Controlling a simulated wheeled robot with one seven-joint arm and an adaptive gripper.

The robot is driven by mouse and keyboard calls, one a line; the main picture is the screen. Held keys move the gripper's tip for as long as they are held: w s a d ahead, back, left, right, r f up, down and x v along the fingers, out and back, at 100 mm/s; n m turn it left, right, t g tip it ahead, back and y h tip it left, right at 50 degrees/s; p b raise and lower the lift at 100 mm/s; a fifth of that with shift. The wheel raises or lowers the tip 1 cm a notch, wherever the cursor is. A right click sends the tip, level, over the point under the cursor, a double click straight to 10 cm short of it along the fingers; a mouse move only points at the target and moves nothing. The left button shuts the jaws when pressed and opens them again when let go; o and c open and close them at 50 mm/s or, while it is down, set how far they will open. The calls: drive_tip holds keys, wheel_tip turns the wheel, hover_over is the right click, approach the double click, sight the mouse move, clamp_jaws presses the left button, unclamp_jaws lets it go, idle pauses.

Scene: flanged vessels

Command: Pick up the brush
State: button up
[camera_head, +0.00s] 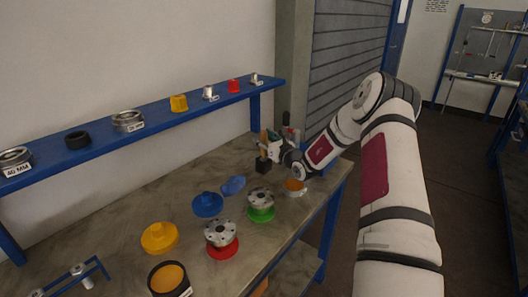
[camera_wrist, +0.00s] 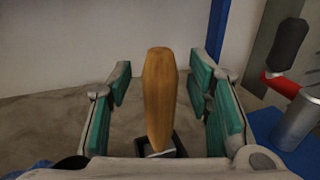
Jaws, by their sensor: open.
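The brush shows in the wrist view as an upright tan wooden handle (camera_wrist: 160,95). Its lower end is at a dark square holder (camera_wrist: 178,148); its bristles are hidden. My gripper (camera_wrist: 158,82) is open, with green-padded fingers on both sides of the handle and a visible gap on each side. In the head view, my gripper (camera_head: 268,145) is at the far right end of the workbench, above a small dark block (camera_head: 262,166). A bit of the tan handle (camera_head: 264,153) shows there, partly hidden by the gripper.
The workbench (camera_head: 130,215) carries blue, yellow, green and red flanged parts left of and nearer than my gripper. An orange-topped part (camera_head: 294,187) is close below my wrist. A blue shelf (camera_head: 160,122) runs along the wall. A black-and-red-handled tool (camera_wrist: 288,50) stands to the right.

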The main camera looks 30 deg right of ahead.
clamp_jaws()
